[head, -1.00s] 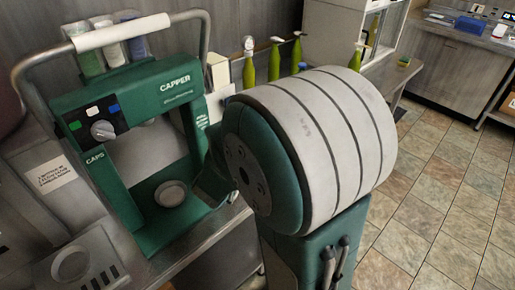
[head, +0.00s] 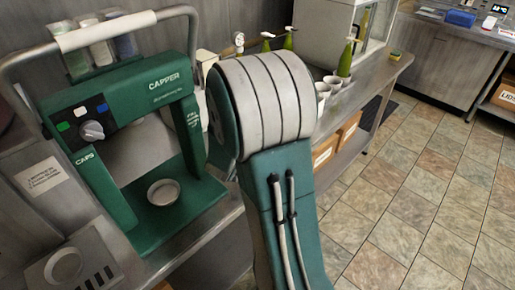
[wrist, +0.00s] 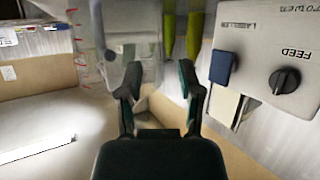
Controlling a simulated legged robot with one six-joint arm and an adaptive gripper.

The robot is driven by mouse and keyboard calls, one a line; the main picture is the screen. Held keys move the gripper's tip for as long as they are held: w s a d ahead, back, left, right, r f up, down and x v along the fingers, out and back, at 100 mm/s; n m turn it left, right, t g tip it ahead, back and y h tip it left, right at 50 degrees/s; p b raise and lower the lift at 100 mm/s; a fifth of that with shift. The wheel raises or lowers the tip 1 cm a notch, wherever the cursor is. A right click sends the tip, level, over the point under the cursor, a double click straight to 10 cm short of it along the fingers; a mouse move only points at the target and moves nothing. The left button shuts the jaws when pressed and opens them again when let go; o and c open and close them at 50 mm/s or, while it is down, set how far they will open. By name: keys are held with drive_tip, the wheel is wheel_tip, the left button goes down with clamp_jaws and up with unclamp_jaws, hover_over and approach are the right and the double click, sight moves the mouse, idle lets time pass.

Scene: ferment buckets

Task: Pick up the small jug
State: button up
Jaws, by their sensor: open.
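I cannot make out the small jug for certain. In the head view, two small pale cup-like vessels (head: 323,93) stand on the counter right of my arm, but I cannot tell whether either is the jug. In the wrist view, my gripper (wrist: 158,92) is open, its two dark fingers apart with nothing between them. Beyond the fingers is a blurred greyish shape (wrist: 132,48); I cannot tell what it is. In the head view my arm hides my gripper and part of the counter.
A green capper machine (head: 165,95) stands at the left. Green bottles (head: 345,62) stand along the counter. Boxes (head: 325,152) sit on a shelf below. A machine with a FEED knob (wrist: 285,80) is at the right in the wrist view. Tiled floor (head: 420,190) at the right is clear.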

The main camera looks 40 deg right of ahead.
clamp_jaws()
drive_tip(key=shift+r, duration=0.1)
